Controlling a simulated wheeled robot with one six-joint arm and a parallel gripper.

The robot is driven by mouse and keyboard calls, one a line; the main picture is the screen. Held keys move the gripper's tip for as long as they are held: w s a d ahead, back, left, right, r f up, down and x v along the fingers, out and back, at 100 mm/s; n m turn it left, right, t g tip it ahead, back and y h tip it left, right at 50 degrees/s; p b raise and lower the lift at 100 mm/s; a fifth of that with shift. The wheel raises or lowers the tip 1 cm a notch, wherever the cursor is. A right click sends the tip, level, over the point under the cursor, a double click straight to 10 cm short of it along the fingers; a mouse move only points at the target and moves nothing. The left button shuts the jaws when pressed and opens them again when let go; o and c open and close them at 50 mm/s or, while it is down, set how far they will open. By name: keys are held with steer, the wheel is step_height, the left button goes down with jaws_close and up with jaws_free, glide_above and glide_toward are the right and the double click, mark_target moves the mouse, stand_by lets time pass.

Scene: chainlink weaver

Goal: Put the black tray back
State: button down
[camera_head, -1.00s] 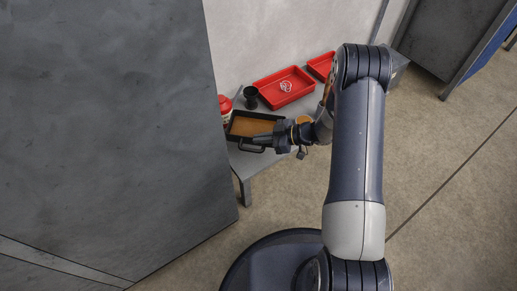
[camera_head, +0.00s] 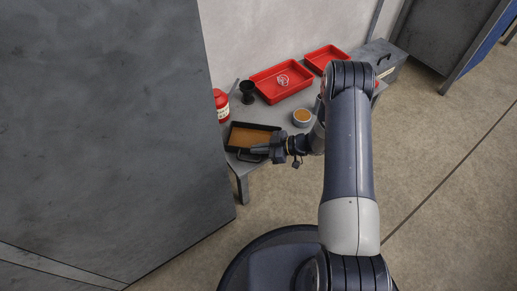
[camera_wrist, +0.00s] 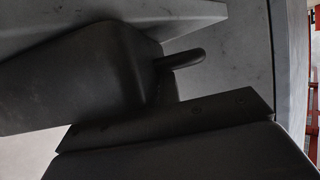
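The black tray (camera_head: 228,142), with a flat brown layer inside, is at the front left of the grey table. It looks level and low over the tabletop; I cannot tell whether it touches it. My gripper (camera_head: 262,149) is at the tray's front edge, where the dark handle is, and appears shut on that handle. In the wrist view, the dark fingers fill much of the picture, with a short rounded dark bar (camera_wrist: 184,58) beside them. The fingers hide most of the grip.
A red bottle (camera_head: 221,105) and a black cup (camera_head: 248,89) stand behind the tray. A red tray (camera_head: 262,83), a second red tray (camera_head: 325,58), a bowl (camera_head: 302,116) and a grey box (camera_head: 382,55) are on the table (camera_head: 240,168). A large dark panel (camera_head: 110,130) stands close on the left.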

steer(key=c, duration=1.6)
jaws_free()
steer(key=shift+f, duration=0.1)
steer(key=shift+c, duration=0.2)
steer(key=shift+r, duration=0.3)
steer(key=p+v, duration=0.3)
steer(key=v, duration=0.9)
steer(key=shift+p, duration=0.3)
steer(key=b+x, duration=0.2)
steer(key=x, duration=0.4)
steer(key=b+x, duration=0.1)
steer(key=x, duration=0.5)
steer(key=shift+a+f+b, duration=0.1)
steer(key=shift+f+b, duration=0.2)
steer(key=shift+b, duration=0.05)
steer(key=shift+r+p, duration=0.95)
steer(key=shift+r, duration=1.05)
